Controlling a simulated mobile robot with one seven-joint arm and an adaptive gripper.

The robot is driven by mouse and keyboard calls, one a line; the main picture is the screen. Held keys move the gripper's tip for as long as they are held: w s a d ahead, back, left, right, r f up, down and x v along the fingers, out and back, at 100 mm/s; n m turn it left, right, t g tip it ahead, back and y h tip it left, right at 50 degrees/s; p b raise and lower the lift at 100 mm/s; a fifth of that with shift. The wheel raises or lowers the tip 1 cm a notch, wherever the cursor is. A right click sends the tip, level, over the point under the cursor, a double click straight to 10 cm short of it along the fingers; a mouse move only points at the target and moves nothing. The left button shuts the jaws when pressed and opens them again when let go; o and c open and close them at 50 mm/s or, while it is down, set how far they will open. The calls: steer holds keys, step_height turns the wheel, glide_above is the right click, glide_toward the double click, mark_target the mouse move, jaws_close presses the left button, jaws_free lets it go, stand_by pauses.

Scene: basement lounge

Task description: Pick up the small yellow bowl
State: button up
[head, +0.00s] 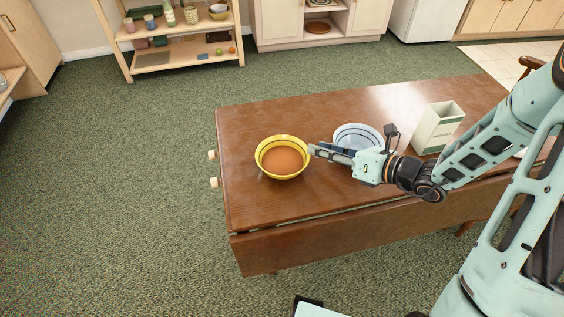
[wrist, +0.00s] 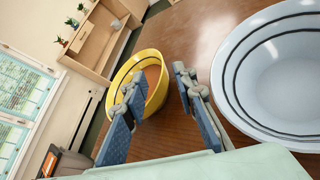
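The small yellow bowl (head: 282,158) stands upright on the left part of the wooden table, with a yellow rim and a brown inside. My gripper (head: 313,149) is at its right rim, with the fingers pointing left. In the wrist view, the bowl (wrist: 158,92) lies ahead of my gripper (wrist: 158,77). The two fingers are apart, the left one overlapping the bowl's opening and the right one outside its right wall. The near wall appears to lie between them. I cannot tell whether either finger touches it. Part of the bowl is hidden behind the left finger.
A white-and-blue bowl (head: 357,134) stands close behind my gripper, also large at right in the wrist view (wrist: 280,75). An open pale box (head: 437,128) stands farther right on the table (head: 255,211). The table's left and front edges are clear.

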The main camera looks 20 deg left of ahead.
mark_target(304, 145)
steer(key=shift+b+x, duration=0.35)
steer(key=shift+x, duration=2.85)
steer(key=shift+c, duration=0.6)
jaws_close()
